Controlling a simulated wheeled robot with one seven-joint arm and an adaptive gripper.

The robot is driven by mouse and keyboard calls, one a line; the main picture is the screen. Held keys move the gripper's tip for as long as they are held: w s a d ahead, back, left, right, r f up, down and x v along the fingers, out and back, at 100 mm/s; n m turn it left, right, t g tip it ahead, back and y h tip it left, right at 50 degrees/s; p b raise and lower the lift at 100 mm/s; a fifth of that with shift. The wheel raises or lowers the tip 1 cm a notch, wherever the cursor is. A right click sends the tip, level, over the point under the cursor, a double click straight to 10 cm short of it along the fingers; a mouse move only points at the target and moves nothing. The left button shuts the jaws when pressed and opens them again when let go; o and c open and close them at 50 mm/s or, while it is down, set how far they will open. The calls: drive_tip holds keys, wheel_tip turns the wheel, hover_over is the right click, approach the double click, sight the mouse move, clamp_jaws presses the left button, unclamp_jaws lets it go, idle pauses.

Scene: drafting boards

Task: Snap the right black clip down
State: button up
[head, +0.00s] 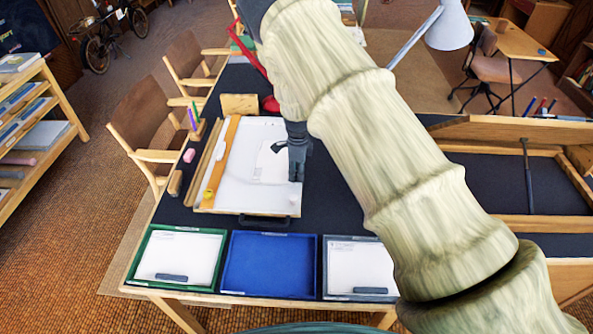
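A drafting board (232,194) lies on the dark table top with a white sheet (272,168) on it. My gripper (295,172) points down over the right part of the board, close to the sheet's right edge. A small dark piece (279,147) juts out left of my gripper; I cannot tell whether it is a black clip or part of my gripper. No right black clip shows clearly; my gripper and arm cover that area. The fingers are too small and dark to show whether they are open or shut, or whether they touch the board.
A wooden straightedge (222,160) lies on the board's left side. Green (178,257), blue (268,264) and dark-rimmed (358,268) trays line the front edge. A pink eraser (189,155) and pen holder (197,129) stand left. A raised wooden frame (525,128) is at right.

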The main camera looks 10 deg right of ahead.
wheel_tip(320, 180, up, 12)
drive_tip(key=shift+d, duration=0.15)
idle(0.6)
idle(0.3)
